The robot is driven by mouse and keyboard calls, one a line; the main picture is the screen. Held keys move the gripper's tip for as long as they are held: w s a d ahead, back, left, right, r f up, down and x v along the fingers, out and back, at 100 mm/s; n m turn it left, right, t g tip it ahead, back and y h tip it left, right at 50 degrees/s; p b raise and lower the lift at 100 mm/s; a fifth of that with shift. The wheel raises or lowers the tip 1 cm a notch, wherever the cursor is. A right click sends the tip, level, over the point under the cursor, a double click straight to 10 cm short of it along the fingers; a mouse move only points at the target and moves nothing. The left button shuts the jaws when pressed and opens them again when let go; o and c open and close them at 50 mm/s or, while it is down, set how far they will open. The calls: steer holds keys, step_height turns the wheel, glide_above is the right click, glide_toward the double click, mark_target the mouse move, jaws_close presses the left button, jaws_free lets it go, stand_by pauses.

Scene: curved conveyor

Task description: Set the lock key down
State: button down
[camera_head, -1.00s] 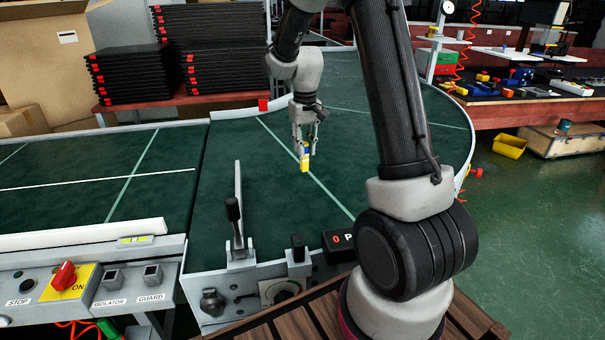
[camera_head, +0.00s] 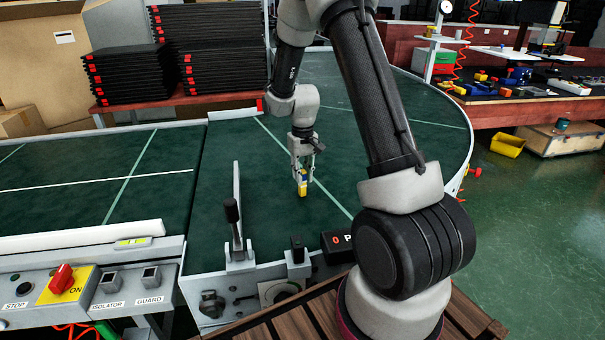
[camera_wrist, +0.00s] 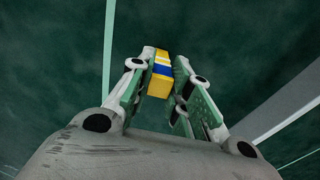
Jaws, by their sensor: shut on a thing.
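The lock key is a small yellow block with a blue and white band, and it shows between my fingers in the head view (camera_head: 302,187). In the wrist view the key (camera_wrist: 160,74) sits between the two fingertips. My gripper (camera_head: 302,175) is shut on it and points down over the green curved conveyor (camera_head: 260,165). It also shows in the wrist view (camera_wrist: 161,82). The key's lower end is close to the belt surface; I cannot tell whether it touches.
A metal upright with a black-handled lever (camera_head: 236,225) stands at the conveyor's front edge, left of my gripper. A black box marked 0 (camera_head: 338,243) sits at the front right. A control panel with a red switch (camera_head: 62,277) is at the left. The belt around the key is clear.

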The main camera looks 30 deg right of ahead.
steer(key=shift+f, duration=0.15)
steer(key=c, duration=1.3)
jaws_free()
